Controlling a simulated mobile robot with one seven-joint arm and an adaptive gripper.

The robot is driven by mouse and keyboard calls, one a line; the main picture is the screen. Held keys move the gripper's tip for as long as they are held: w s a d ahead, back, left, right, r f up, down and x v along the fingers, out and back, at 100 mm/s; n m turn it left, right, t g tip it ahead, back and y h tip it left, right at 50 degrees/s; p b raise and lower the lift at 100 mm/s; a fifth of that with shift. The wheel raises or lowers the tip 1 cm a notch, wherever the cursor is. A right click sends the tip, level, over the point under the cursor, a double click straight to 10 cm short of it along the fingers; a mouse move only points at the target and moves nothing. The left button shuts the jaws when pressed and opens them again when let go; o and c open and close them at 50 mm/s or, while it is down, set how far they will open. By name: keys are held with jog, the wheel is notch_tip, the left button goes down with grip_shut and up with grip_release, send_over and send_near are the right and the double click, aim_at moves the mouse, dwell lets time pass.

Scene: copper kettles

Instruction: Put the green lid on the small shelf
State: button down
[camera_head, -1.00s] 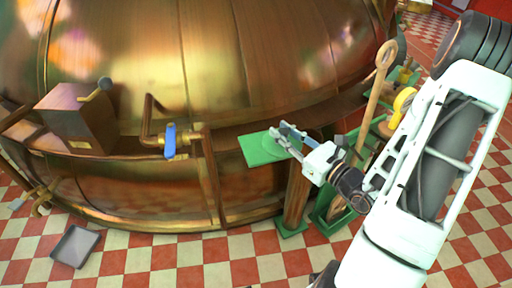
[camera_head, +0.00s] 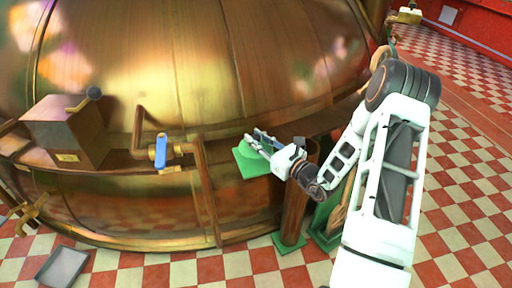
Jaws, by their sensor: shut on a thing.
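My gripper (camera_head: 254,142) is shut on the green lid (camera_head: 246,150), a thin round disc partly hidden by the fingers. The lid is over a flat green board (camera_head: 254,170), which looks like the small shelf, in front of the copper kettle. Lid and board are nearly the same green, so their edges blend. I cannot tell whether the lid touches the board or is just above it.
The big copper kettle (camera_head: 200,60) fills the back. A pipe with a blue valve handle (camera_head: 161,150) and a brown box with a lever (camera_head: 65,130) are to the left. A wooden post (camera_head: 294,205) stands below my gripper. A grey tray (camera_head: 62,265) lies on the tiled floor.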

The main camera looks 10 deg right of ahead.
jog(key=shift+f+b, duration=0.3)
jog(key=shift+f, duration=1.25)
jog(key=shift+f, duration=0.1)
jog(key=c, duration=1.7)
grip_release()
jog(key=p+v, duration=0.2)
jog(key=v, duration=1)
